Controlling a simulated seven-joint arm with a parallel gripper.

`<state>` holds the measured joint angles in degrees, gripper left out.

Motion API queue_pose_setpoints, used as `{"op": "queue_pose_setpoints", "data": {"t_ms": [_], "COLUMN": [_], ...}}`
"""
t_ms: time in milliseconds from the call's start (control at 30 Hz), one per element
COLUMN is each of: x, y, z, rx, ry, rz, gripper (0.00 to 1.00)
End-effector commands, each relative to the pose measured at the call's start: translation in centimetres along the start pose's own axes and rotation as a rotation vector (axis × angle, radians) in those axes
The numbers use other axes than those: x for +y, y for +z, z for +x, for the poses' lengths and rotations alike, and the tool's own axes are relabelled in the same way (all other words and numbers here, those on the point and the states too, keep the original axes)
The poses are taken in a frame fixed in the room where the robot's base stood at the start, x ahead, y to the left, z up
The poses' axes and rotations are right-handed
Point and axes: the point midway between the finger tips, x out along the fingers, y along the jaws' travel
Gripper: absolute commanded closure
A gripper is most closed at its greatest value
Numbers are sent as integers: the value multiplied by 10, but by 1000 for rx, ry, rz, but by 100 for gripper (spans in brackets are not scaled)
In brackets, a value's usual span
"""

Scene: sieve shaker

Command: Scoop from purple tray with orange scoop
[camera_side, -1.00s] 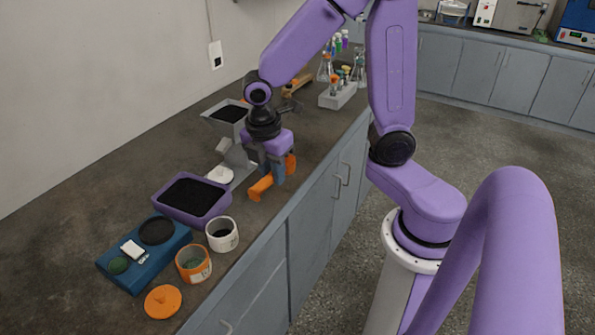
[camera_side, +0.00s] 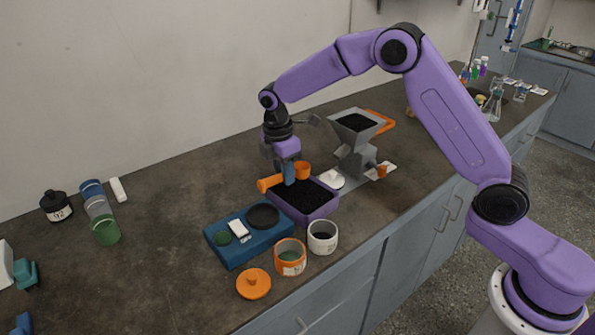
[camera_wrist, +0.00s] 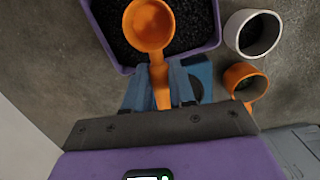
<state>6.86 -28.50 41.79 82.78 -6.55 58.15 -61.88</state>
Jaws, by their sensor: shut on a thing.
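The purple tray (camera_side: 318,212) stands on the counter and is filled with black granules. The orange scoop (camera_side: 270,183) is held by its handle in my gripper (camera_side: 289,175), which is shut on it. In the wrist view, the scoop's round bowl (camera_wrist: 148,25) is over the near part of the tray (camera_wrist: 200,50), and the inside of the bowl looks empty. The blue fingers of my gripper (camera_wrist: 163,88) close on the handle below the bowl. I cannot tell whether the bowl touches the granules.
A white cup (camera_side: 323,238) and an orange cup (camera_side: 290,258) stand in front of the tray. A blue scale (camera_side: 227,252) with a black dish is to its left. A grey hopper machine (camera_side: 352,160) stands close at the right. An orange lid (camera_side: 253,284) lies at the front.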

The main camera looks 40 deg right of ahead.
Motion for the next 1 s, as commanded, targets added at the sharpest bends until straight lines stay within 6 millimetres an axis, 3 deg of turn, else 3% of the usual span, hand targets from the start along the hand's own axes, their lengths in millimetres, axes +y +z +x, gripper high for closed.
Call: {"op": "queue_pose_setpoints", "data": {"t_ms": [267,867,1000], "x": [1,1,1], "y": [3,12,14], "z": [-2,-9,-2], "rx": [94,540,635], "ry": [1,1,-1], "rz": [4,6,7], "gripper": [100,100,100]}}
